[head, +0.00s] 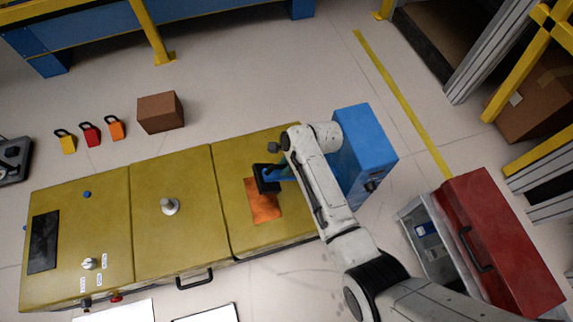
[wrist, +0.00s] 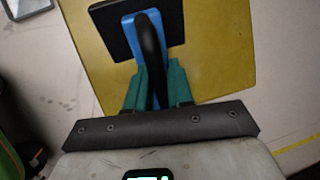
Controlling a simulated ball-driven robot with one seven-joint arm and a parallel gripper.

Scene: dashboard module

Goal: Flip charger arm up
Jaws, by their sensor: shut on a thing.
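The charger arm is a black block with a blue part and a black curved handle. In the head view, the charger arm (head: 266,181) is above the right yellow panel, beside an orange patch (head: 263,208). In the wrist view, its black plate, the charger arm's end (wrist: 112,33), lies ahead of the handle (wrist: 150,45). My gripper (head: 283,166) has teal fingers, and in the wrist view my gripper (wrist: 156,78) is shut on the handle between them. My arm covers part of the panel's right side in the head view.
The yellow dashboard (head: 178,240) has three panels; a grey knob (head: 169,206) stands on the middle one. A blue box (head: 366,143) stands close to my arm on the right. A red-fronted drawer unit (head: 500,240) is at the right.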

